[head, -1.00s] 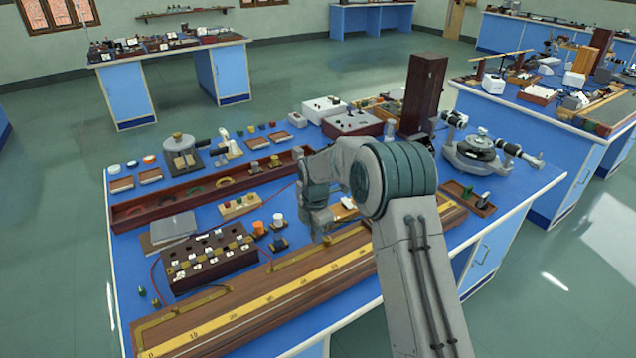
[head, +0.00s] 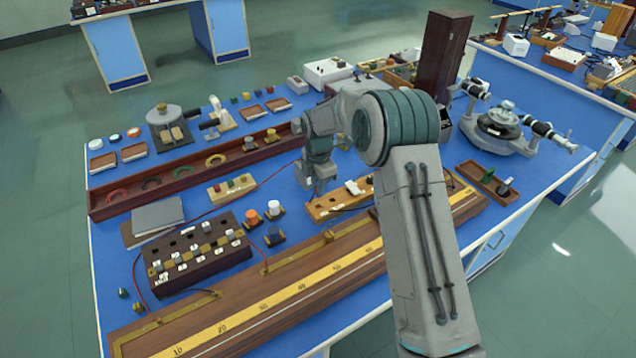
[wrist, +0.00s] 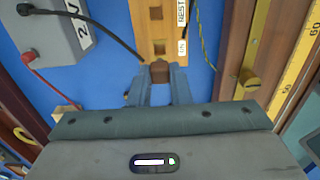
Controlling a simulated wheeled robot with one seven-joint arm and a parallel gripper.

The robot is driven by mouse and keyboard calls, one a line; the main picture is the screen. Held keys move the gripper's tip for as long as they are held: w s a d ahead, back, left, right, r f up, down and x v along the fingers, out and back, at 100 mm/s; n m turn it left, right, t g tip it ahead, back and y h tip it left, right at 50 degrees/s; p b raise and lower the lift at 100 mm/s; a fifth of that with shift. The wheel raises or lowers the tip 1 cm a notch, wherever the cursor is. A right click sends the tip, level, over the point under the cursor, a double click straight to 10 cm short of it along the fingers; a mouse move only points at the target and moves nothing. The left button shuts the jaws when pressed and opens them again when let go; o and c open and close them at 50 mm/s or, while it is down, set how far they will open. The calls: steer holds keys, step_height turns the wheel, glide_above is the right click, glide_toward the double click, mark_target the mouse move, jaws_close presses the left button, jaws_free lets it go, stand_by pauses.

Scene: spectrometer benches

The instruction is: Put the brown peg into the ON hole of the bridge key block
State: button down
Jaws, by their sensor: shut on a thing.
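My gripper (wrist: 160,88) is shut on the brown peg (wrist: 160,71), whose upper part shows between the fingers in the wrist view. The bridge key block (wrist: 173,25) is a pale wooden bar beyond the fingers, with REST and ON labels along its right side. A dark square hole (wrist: 158,47) lies beside the ON label, just beyond the peg; another lies beside REST. The peg appears near the block's close end; its height above the block is unclear. In the head view my gripper (head: 318,182) hangs by the left end of the block (head: 325,207); the peg cannot be made out there.
A grey box (wrist: 50,35) with black and red leads stands left of the block in the wrist view. A long wooden board with a yellow scale (head: 270,312) runs along the bench front.

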steer(key=shift+f+b, duration=1.45)
steer(key=shift+f, duration=1.2)
steer(key=c, duration=1.3)
jaws_free()
steer(key=shift+o, duration=0.2)
steer(key=shift+r, duration=0.15)
step_height(320, 180, up, 13)
steer(key=shift+b, duration=0.8)
steer(key=shift+r, duration=0.3)
